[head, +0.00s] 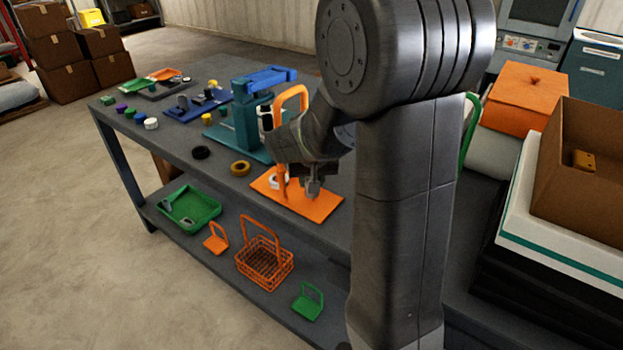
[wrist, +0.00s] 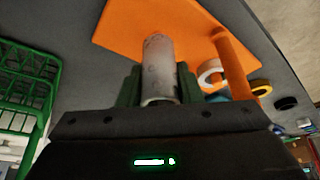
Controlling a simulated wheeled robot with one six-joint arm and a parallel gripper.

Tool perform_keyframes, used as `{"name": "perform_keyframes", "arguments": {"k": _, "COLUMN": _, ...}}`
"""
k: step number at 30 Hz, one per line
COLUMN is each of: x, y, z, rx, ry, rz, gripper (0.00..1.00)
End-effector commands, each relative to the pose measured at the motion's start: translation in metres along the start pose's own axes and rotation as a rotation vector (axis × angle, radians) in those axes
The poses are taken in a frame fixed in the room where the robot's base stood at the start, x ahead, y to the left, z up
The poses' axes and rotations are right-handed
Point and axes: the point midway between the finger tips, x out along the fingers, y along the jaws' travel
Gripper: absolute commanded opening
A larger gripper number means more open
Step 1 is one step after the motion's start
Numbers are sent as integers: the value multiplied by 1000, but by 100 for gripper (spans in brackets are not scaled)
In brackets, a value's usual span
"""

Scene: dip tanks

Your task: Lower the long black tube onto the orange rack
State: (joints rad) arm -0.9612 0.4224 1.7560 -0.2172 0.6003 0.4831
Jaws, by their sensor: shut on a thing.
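My gripper (head: 300,176) is above the orange rack, a flat plate (head: 320,207) with an upright post and hooked top (head: 290,92). In the wrist view the jaws (wrist: 158,88) are shut on a short-looking grey cylinder (wrist: 159,62), its end toward the orange plate (wrist: 150,18). It looks grey rather than black; its length is hidden by the jaws. The cylinder's lower end (head: 313,189) shows just over the plate in the head view; I cannot tell whether it touches. The orange post (wrist: 232,65) stands to the right in the wrist view.
A white ring (head: 277,182) is by the post. A yellow-brown ring (head: 240,168) and black ring (head: 201,152) lie on the grey table (head: 170,148). A teal stand (head: 250,118) is behind. A green wire basket (wrist: 28,85) is left in the wrist view.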

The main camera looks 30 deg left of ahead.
Motion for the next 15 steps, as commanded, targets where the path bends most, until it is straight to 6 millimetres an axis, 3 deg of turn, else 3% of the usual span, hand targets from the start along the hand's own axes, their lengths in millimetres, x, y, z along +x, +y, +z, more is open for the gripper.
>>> {"name": "perform_keyframes", "arguments": {"k": 15, "x": 9, "y": 0, "z": 4, "rx": 0, "ry": 1, "rz": 0, "gripper": 1}}
